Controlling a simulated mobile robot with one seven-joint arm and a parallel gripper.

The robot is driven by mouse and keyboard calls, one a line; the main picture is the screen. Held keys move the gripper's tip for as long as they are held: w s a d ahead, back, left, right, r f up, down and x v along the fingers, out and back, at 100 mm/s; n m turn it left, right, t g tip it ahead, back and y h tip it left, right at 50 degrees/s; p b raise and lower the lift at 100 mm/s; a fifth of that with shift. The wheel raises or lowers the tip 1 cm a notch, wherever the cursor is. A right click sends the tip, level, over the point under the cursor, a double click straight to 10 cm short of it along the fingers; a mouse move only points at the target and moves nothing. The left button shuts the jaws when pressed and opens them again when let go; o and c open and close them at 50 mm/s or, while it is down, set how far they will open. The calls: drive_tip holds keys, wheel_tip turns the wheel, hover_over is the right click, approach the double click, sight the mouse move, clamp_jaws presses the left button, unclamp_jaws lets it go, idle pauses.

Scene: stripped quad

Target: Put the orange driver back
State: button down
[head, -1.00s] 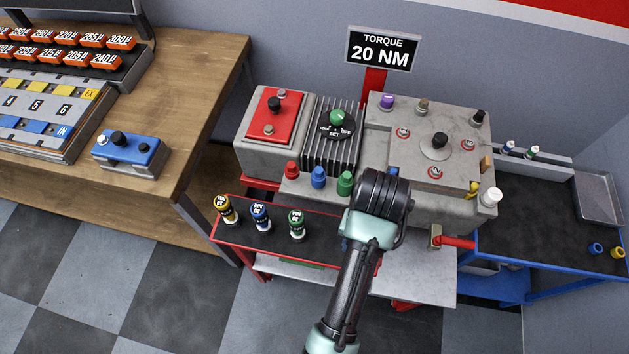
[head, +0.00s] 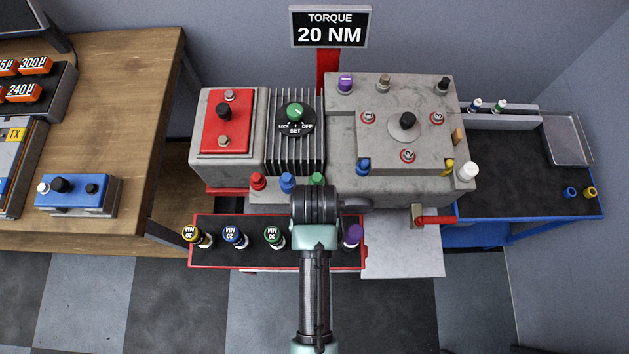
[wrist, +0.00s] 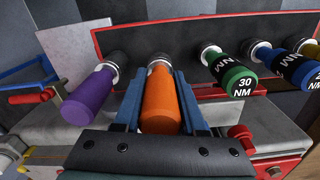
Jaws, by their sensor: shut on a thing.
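The orange driver (wrist: 158,100) is between the two blue fingers of my gripper (wrist: 159,76) in the wrist view, and the gripper is shut on it. Its shank end points toward the dark, red-rimmed rack (head: 250,258); I cannot tell whether it is seated there. The purple driver (head: 352,235) is on one side of it, also in the wrist view (wrist: 90,95). The green 30 NM driver (head: 273,236) is on the other side. Blue (head: 235,237) and yellow (head: 197,236) drivers stand farther left. In the head view my arm hides the orange driver and fingers.
A grey machine block (head: 390,135) with knobs stands behind the rack, under a "TORQUE 20 NM" sign (head: 329,28). Red (head: 258,182), blue and green plugs stick up close behind the rack. A blue-edged bench (head: 520,170) is at right, a wooden bench (head: 110,120) at left.

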drive_tip(key=shift+f, duration=2.05)
drive_tip(key=shift+f, duration=0.15)
drive_tip(key=shift+c, duration=2.4)
unclamp_jaws()
